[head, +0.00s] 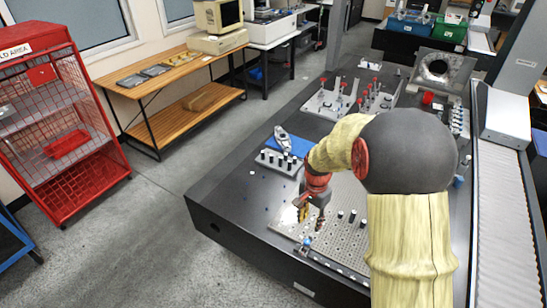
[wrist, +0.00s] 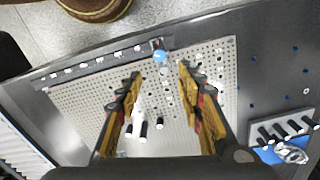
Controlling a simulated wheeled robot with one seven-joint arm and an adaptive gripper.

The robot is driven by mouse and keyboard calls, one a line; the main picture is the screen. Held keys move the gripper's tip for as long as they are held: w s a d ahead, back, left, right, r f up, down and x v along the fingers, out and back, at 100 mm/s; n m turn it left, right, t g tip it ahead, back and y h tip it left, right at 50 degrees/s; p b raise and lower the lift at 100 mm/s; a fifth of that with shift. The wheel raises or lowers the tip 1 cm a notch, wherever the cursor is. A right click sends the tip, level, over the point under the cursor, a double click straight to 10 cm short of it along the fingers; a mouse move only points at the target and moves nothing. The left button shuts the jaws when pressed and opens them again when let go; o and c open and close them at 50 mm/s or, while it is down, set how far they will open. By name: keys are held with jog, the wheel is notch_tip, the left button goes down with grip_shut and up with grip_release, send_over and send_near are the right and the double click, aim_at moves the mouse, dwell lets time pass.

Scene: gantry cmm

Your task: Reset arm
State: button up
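My gripper (head: 311,212) hangs over the front part of the grey perforated fixture plate (head: 352,234), which lies on the dark granite table. In the wrist view my gripper (wrist: 160,70) has its two yellow-and-black fingers wide apart, with nothing held between them. The perforated plate (wrist: 85,97) lies below the fingers, and several black-and-white pegs (wrist: 143,131) stand on it. A small blue-topped part (wrist: 160,57) sits at the plate's edge between the fingertips in that view, apart from them. My arm hides part of the table in the head view.
A peg rack (head: 276,163) and a blue mat (head: 297,144) lie left of my arm. A fixture plate with red knobs (head: 335,100) and a ring-shaped casting (head: 437,69) stand farther back. A red cage (head: 62,130) and wooden bench (head: 172,78) stand left; the floor between is clear.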

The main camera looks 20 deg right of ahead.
jog(key=s+a+r+n+t, duration=0.2)
jog(key=s+a+r+n, duration=0.4)
jog(key=s+r, duration=0.4)
jog(key=s+a+r+n+t, duration=0.3)
jog(key=s+a+r+n, duration=0.4)
jog(key=r, duration=0.8)
jog(key=s, duration=0.2)
jog(key=shift+s+a+r+t, duration=0.15)
jog(key=shift+s+a+t, duration=0.15)
jog(key=shift+s+a, duration=0.1)
